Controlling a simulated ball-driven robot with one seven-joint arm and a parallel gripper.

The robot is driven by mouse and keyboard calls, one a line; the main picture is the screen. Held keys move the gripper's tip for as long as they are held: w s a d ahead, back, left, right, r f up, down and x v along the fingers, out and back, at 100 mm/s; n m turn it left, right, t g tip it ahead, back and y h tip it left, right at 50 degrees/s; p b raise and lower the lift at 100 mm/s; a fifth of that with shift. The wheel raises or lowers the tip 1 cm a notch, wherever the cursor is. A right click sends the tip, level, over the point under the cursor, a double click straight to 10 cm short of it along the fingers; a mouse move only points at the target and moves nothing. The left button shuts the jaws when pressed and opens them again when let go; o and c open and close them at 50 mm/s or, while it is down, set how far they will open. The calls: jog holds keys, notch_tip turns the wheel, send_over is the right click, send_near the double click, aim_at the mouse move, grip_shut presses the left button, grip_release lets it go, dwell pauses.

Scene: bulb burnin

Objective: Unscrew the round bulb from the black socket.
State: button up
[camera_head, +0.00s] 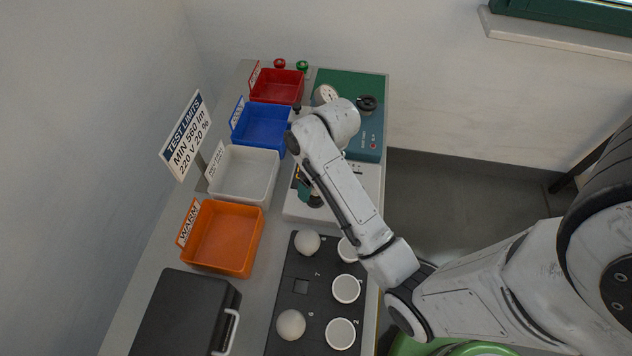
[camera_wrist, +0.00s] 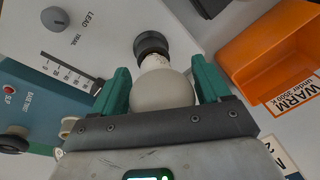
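In the wrist view a round white bulb (camera_wrist: 162,90) has its narrow neck end in the black socket (camera_wrist: 151,44) on the pale panel. The two green fingers of my gripper (camera_wrist: 160,82) stand on either side of the bulb's round part. I see no clear gap at its widest point, but cannot tell whether they press on it. In the head view my gripper (camera_head: 311,192) is low over the white test unit (camera_head: 299,209), and my arm hides the bulb and socket there.
An orange bin marked WARM (camera_head: 222,236), a white bin (camera_head: 244,173), a blue bin (camera_head: 262,128) and a red bin (camera_head: 277,85) line the left. A black tray (camera_head: 300,267) with bulbs and white cups lies nearer, beside a black case (camera_head: 185,315). A teal instrument (camera_head: 364,138) stands behind.

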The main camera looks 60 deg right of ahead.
jog(key=shift+o, duration=0.6)
jog(key=m, duration=0.6)
jog(key=shift+a+h, duration=0.1)
jog(key=shift+h, duration=0.3)
jog(key=m, duration=0.2)
jog(key=m+h, duration=0.1)
jog(key=m, duration=0.2)
jog(key=shift+w+m, duration=0.2)
jog(key=shift+m, duration=0.1)
jog(key=m, duration=0.5)
jog(key=shift+w+m+h, duration=0.1)
jog(key=shift+m+h, duration=0.3)
jog(key=m+g, duration=0.1)
jog(key=m, duration=0.4)
jog(key=shift+w+m+h, duration=0.1)
jog(key=shift+m+h, duration=0.2)
